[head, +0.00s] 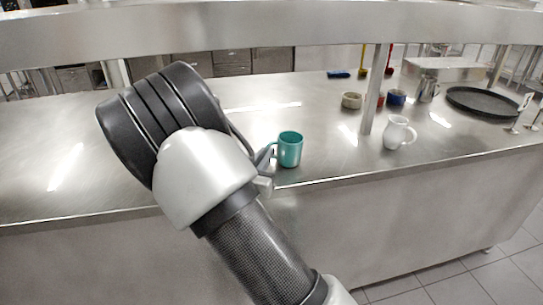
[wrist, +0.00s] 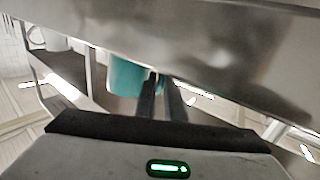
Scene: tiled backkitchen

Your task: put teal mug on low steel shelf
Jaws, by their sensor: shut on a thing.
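The teal mug (head: 290,150) is upright in the head view, at the front part of the steel worktop (head: 225,125). I cannot tell whether its base touches the steel. My gripper (head: 269,158) is at the mug's left side, mostly hidden behind my arm. In the wrist view the two dark fingers of my gripper (wrist: 161,92) are close together on the teal mug (wrist: 124,76), seemingly at its handle. A broad steel surface (wrist: 215,45) hides part of the mug there. I cannot tell for certain which steel surface is the low shelf.
A steel overshelf (head: 250,30) crosses above the worktop, held by a post (head: 374,95). A white jug (head: 399,133) stands right of the post. Small bowls (head: 351,100), a steel pitcher (head: 428,88) and a black round tray (head: 482,101) are farther back. The worktop's left is clear.

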